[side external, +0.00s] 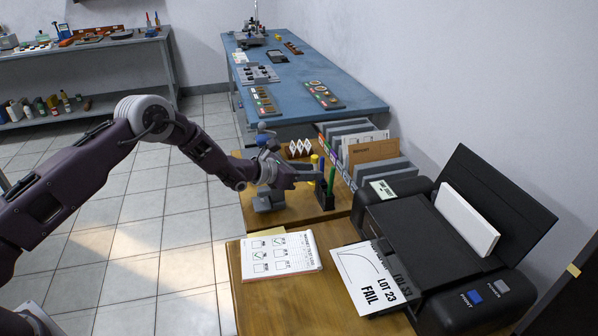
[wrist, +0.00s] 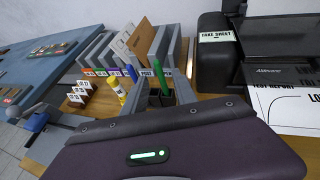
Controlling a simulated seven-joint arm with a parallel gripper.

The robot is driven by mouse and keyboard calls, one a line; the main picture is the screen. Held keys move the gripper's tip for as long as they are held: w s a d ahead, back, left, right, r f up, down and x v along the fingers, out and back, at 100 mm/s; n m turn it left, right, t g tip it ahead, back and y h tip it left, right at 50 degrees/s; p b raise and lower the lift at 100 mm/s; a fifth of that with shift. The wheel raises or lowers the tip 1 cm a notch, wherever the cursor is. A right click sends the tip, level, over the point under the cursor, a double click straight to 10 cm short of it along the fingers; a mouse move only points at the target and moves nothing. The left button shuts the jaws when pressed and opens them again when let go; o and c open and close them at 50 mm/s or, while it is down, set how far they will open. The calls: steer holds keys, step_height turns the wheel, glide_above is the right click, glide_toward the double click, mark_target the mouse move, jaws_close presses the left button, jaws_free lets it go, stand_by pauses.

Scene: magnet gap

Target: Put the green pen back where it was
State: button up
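The green pen (side external: 332,179) stands upright in a small black pen cup (side external: 326,199) on the wooden desk. In the wrist view the green pen (wrist: 154,84) rises from the dark cup (wrist: 161,100), between the two grey fingers of my gripper (wrist: 160,92). The fingers look spread apart, with a gap beside the pen. In the side view my gripper (side external: 312,173) is level with the cup's upper part, just left of the pen. The lower part of the pen is hidden inside the cup.
A blue pen (wrist: 131,73) and a yellow glue stick (wrist: 117,88) stand close to the cup. A file rack (side external: 370,150) is behind, a black printer (side external: 440,235) to the right. A checklist sheet (side external: 282,254) and a FAIL sheet (side external: 372,278) lie in front.

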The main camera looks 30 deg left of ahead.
steer(key=shift+v, duration=1.95)
steer(key=s+d+r+m+g+h, duration=0.1)
steer(key=s+d+r+m+h, duration=0.2)
steer(key=r, duration=0.5)
steer(key=d+r+m+g+h, duration=0.1)
steer(key=d+r+m, duration=0.25)
steer(key=r, duration=0.35)
steer(key=s+d+r+m+g, duration=0.2)
steer(key=s+r+m, duration=0.4)
steer(key=s, duration=0.2)
steer(key=s+d+r+m+g, duration=0.2)
steer(key=s+d+r+m, duration=0.1)
steer(key=s+r+m, duration=0.3)
steer(key=s+a+m+g+y, duration=0.1)
steer(key=s+a+m+y, duration=0.3)
steer(key=s, duration=0.9)
steer(key=s+a+m+g+y, duration=0.1)
steer(key=s+a+m, duration=0.3)
steer(key=s, duration=0.8)
steer(key=s+a+f+m+t+y, duration=0.1)
steer(key=s+a+f+m+y, duration=0.3)
steer(key=s+a, duration=0.4)
steer(key=shift+a+f+y, duration=0.15)
steer(key=shift+a+y, duration=0.2)
steer(key=shift+y, duration=0.25)
steer(key=shift+s, duration=0.1)
